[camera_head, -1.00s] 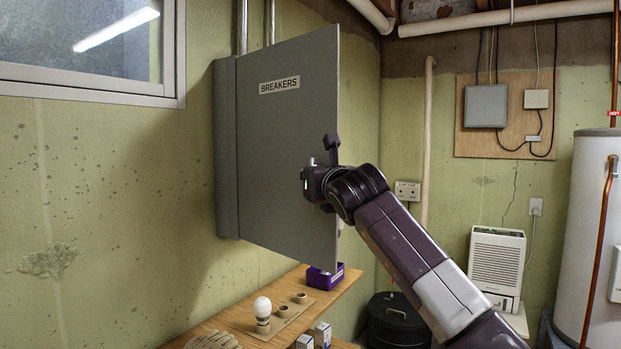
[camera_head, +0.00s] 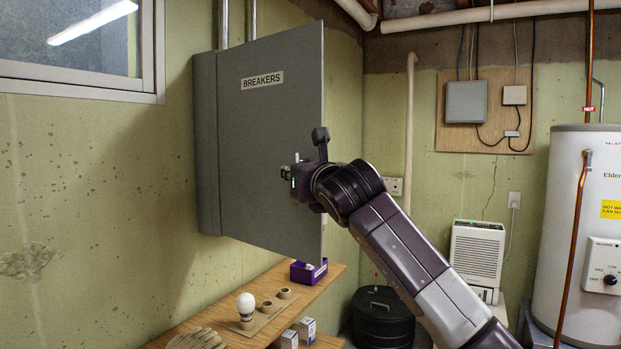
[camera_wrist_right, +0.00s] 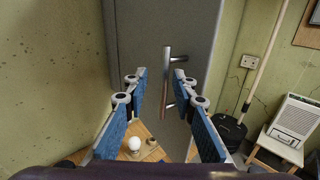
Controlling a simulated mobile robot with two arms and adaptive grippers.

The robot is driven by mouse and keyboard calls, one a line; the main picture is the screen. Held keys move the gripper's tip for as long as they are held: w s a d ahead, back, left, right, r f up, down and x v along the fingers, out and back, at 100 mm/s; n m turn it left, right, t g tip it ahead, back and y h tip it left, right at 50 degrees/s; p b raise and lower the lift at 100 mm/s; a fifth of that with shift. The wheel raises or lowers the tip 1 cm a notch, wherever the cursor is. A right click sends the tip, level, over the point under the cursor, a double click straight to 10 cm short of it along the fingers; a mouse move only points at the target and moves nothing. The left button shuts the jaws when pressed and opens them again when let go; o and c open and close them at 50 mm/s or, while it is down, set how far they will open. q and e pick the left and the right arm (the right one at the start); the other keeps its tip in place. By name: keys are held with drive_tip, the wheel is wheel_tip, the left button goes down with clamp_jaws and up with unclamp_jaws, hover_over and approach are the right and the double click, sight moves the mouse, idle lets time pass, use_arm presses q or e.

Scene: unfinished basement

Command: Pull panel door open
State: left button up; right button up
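The grey panel door (camera_head: 265,120), labelled BREAKERS, stands swung out from its cabinet (camera_head: 206,145) on the left wall, its free edge to the right. My right gripper (camera_head: 297,180) is in front of the door near its free edge, and its fingers are mostly hidden in the head view. In the right wrist view my right gripper (camera_wrist_right: 160,75) is open, with its blue-padded fingers apart. The vertical metal handle (camera_wrist_right: 167,78) of the door (camera_wrist_right: 150,35) shows between them, and no finger visibly closes on it. My left gripper is not in view.
Below the door is a wooden shelf (camera_head: 205,318) with a bulb (camera_head: 246,305), gloves (camera_head: 197,339) and a purple bin (camera_head: 309,271). A black bucket (camera_head: 383,318), a white dehumidifier (camera_head: 476,255) and a water heater (camera_head: 570,210) stand to the right.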

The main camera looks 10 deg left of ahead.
drive_tip(key=v, duration=0.8)
drive_tip(key=shift+s+d, duration=0.2)
drive_tip(key=shift+d, duration=0.05)
